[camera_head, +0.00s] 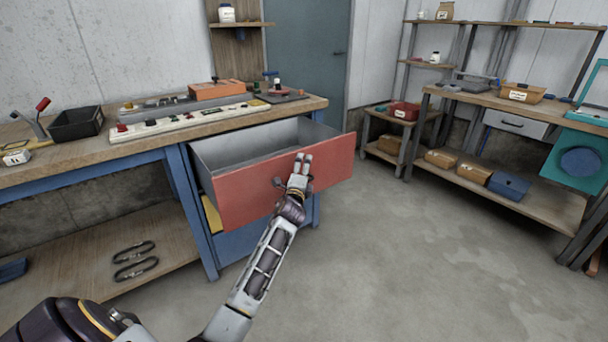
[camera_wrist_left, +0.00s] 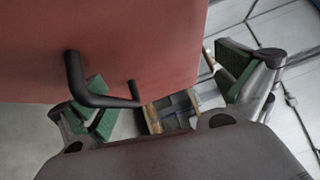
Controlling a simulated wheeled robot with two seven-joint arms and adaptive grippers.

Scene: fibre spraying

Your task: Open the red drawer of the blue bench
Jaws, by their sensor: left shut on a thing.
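The red drawer (camera_head: 245,195) of the blue bench (camera_head: 188,190) stands pulled well out. Its grey inside looks empty. Its red front also fills the upper left of the left wrist view (camera_wrist_left: 140,35). A dark bar handle (camera_wrist_left: 100,100) sticks out from that front, beside the green pad of one finger. My left gripper (camera_head: 302,164) is at the drawer front and is shut on the handle, though its fingers look spread in the left wrist view (camera_wrist_left: 165,95). The exact contact is partly hidden. My right gripper is in neither view.
The wooden bench top (camera_head: 160,140) carries a black bin (camera_head: 76,123) and a strip of small parts (camera_head: 180,122). A second bench (camera_head: 500,103) and a low shelf (camera_head: 385,118) stand to the right. The grey floor (camera_head: 380,260) between is clear.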

